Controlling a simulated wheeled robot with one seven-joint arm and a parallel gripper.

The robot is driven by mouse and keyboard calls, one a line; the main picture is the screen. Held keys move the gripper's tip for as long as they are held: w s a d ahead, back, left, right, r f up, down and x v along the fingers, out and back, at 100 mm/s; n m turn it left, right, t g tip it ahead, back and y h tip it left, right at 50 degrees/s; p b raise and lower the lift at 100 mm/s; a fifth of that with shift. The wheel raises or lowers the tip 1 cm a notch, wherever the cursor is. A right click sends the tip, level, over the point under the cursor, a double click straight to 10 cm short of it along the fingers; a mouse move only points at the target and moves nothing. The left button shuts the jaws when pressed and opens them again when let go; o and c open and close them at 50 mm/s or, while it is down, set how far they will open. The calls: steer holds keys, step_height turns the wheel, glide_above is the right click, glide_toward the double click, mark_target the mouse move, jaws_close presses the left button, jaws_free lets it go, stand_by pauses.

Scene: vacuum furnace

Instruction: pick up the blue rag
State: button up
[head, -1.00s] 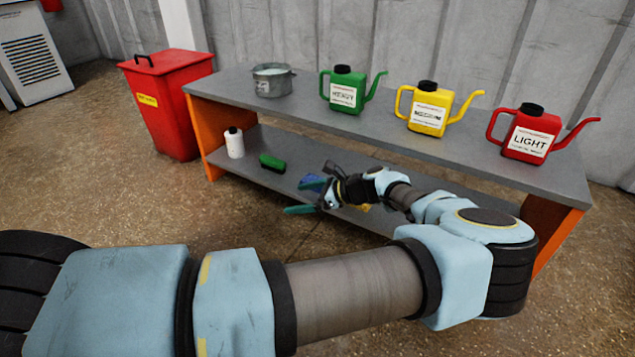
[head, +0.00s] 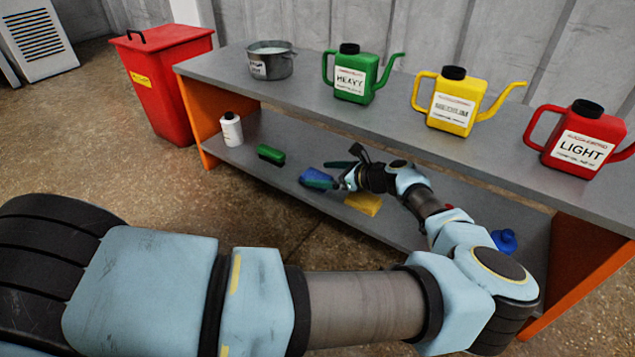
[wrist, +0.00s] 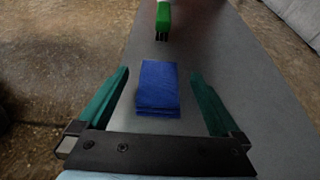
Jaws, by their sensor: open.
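The blue rag (wrist: 158,88) is a folded blue cloth lying flat on the lower shelf (wrist: 240,90). In the wrist view it sits between and just ahead of the two green fingers of my open gripper (wrist: 158,85), with free space on both sides. In the head view the rag (head: 313,176) is partly covered by my gripper (head: 330,174), which is at the shelf's front, beside and over the rag. Nothing is held. The exact height above the shelf is hard to tell.
A green brush (head: 271,154) lies beyond the rag, with a white bottle (head: 231,130) farther left. A yellow cloth (head: 364,203) and a blue item (head: 504,241) are to the right on the shelf. The tabletop (head: 300,95) overhangs the shelf and carries oil cans and a pot.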

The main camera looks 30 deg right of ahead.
mark_target(309, 172)
steer(key=b+x, duration=0.4)
steer(key=x, duration=0.1)
steer(key=shift+f, duration=0.25)
steer(key=shift+w+a, duration=0.1)
steer(key=shift+w, duration=0.2)
steer(key=shift+r, duration=0.1)
steer(key=c, duration=1.3)
steer(key=shift+o, duration=0.2)
